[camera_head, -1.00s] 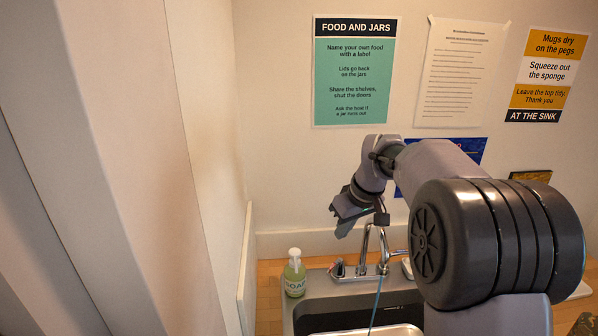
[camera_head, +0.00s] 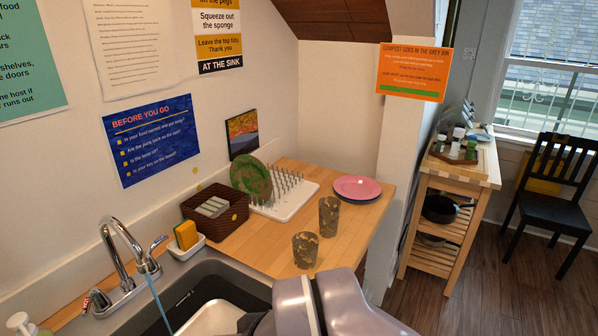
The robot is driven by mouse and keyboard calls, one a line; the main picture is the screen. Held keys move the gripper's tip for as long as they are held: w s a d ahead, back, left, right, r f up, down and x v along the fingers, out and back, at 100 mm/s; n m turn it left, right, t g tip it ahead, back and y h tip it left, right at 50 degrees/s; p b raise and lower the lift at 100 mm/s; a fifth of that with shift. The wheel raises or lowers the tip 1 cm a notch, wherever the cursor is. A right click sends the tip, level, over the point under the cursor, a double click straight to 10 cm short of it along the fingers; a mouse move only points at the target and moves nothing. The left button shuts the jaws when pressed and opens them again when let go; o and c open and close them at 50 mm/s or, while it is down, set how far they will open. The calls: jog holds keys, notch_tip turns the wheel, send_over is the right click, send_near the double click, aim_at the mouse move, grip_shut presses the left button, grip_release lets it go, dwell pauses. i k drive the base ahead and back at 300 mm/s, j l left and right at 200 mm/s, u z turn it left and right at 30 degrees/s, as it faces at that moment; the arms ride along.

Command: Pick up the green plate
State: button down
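The green plate (camera_head: 250,179) has brown patches and stands upright, leaning back, at the left end of the white peg rack (camera_head: 290,207) on the wooden counter. Its lower edge is partly hidden behind the rim of a brown basket. My gripper is out of view; only grey links of my arm show at the bottom of the picture, well in front of the plate. Whether the gripper holds anything cannot be seen.
Two patterned cups (camera_head: 305,250) (camera_head: 329,216) stand in front of the rack. A pink plate (camera_head: 357,187) lies to its right. The brown basket (camera_head: 215,216) is close on the left. The tap (camera_head: 128,258) and sink (camera_head: 205,282) are at the left front.

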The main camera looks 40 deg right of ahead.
aim_at(248, 174)
jog(key=z, duration=0.7)
jog(key=i+l+u, duration=0.1)
jog(key=l, duration=0.4)
jog(key=i+l, duration=0.2)
jog(key=l, duration=0.3)
jog(key=i+l+u, duration=0.15)
jog(key=l, duration=0.35)
jog(key=i+l+u, duration=0.1)
jog(key=l, duration=0.45)
jog(key=i+l+u, duration=0.1)
jog(key=l, duration=0.4)
